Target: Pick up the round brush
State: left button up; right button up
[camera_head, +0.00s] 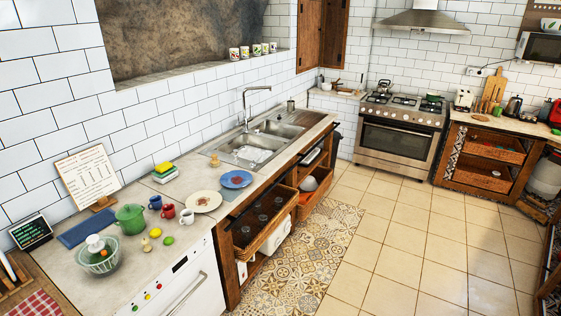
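A small tan object (214,160), possibly the round brush, stands on the counter (187,182) at the left edge of the sink; it is too small to be sure. Another small yellowish-tan object (147,245) sits on the counter beside the green pot, and I cannot tell what it is. Neither of my grippers shows in the head view.
The sink (247,150) has a tall tap. Around the counter are a green pot (130,219), stacked sponges (164,171), a blue plate (236,179), a white plate (204,201), small mugs and a glass juicer bowl (98,255). The tiled floor (400,235) is clear.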

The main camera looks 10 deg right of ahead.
aim_at(215, 162)
jog(key=z, duration=0.75)
jog(key=i, duration=1.4)
jog(key=u, duration=0.5)
jog(key=i, duration=0.65)
jog(key=u, duration=0.55)
